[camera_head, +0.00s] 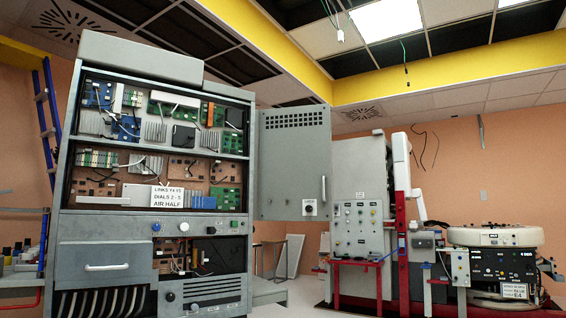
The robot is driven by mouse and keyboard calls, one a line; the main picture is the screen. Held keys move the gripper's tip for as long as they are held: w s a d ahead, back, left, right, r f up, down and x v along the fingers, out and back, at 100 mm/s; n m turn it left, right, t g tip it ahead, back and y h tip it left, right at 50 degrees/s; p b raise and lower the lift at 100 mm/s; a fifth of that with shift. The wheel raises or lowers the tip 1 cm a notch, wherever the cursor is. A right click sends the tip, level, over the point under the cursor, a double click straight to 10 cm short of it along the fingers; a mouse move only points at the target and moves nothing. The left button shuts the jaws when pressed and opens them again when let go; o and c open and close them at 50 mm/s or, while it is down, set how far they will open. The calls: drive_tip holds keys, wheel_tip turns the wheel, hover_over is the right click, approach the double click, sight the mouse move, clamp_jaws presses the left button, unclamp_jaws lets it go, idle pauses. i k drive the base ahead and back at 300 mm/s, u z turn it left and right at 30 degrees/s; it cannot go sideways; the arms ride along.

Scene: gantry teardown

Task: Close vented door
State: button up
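The vented door (290,165) is a grey metal panel with rows of dark vent slots along its top. It stands open, swung out to the right of the tall grey cabinet (69,195). A vertical handle (323,188) is near its right edge, and a round dial on a white plate (309,208) sits low on it. Its left edge is beside the cabinet's right side. The cabinet front is uncovered, showing shelves of green, brown and blue circuit boards. My gripper is not in view.
A grey control panel (357,215) with red posts stands right of the door. A round white-topped machine (495,236) is at the far right. A blue ladder (46,120) leans at the left.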

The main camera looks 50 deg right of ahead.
sight(296, 172)
drive_tip(key=z, duration=1.05)
drive_tip(key=i, duration=2)
drive_tip(key=z, duration=1.2)
drive_tip(key=i, duration=0.6)
drive_tip(key=z, duration=0.6)
